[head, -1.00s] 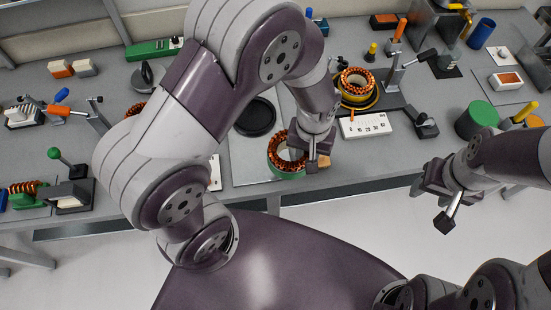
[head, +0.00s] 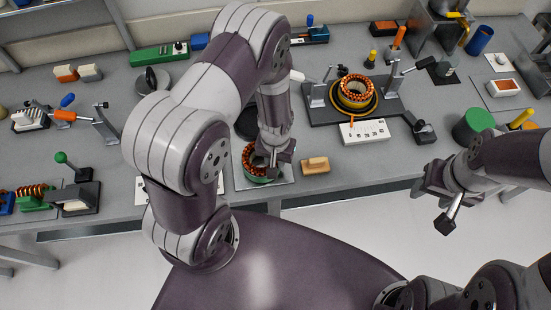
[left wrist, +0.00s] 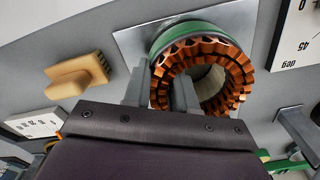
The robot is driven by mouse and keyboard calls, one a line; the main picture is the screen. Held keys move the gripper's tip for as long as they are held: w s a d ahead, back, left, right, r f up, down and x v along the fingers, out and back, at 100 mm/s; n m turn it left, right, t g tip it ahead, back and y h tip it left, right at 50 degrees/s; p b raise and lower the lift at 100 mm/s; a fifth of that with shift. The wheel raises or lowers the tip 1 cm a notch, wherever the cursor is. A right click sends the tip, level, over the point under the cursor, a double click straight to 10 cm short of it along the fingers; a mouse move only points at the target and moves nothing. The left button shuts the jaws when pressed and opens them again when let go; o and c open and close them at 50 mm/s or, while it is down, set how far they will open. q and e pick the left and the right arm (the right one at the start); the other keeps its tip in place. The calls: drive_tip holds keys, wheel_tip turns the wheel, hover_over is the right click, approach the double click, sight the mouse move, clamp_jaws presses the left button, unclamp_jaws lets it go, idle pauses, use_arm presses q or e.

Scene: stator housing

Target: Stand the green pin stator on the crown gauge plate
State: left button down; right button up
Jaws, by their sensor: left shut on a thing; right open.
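The green pin stator (head: 255,168), a green ring with copper windings, is at the table's front left of the wooden block. My left gripper (head: 276,158) is shut on its wall. In the left wrist view, the stator (left wrist: 217,62) shows with one finger inside the ring and one outside. A thin light grey plate (head: 284,182) lies under the stator, perhaps the crown gauge plate; I cannot tell for sure. Whether the stator touches it is unclear. My right gripper (head: 438,205) is open and empty at the right, in front of the table edge.
A wooden block (head: 315,166) lies right of the stator. Behind it stand a white numbered block (head: 364,131) and a dark fixture (head: 395,103) holding a yellow stator (head: 357,91). A black disc (head: 244,124) is partly hidden by my left arm. A green cylinder (head: 472,128) stands at the right.

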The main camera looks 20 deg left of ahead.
use_arm(q)
drive_tip(key=c, duration=0.9)
unclamp_jaws()
drive_tip(key=shift+m+t, duration=0.7)
drive_tip(key=shift+m, duration=0.1)
drive_tip(key=s+r, duration=0.1)
drive_tip(key=r, duration=0.5)
drive_tip(key=s+a+r, duration=0.1)
drive_tip(key=s+r, duration=0.1)
drive_tip(key=r, duration=0.5)
drive_tip(key=s+r+b, duration=0.1)
drive_tip(key=r, duration=0.5)
drive_tip(key=shift+s+a+r, duration=0.2)
drive_tip(key=shift+s+a, duration=0.1)
drive_tip(key=shift+s, duration=0.1)
drive_tip(key=shift+w, duration=0.15)
drive_tip(key=shift+f+b, duration=0.55)
drive_tip(key=shift+b, duration=0.1)
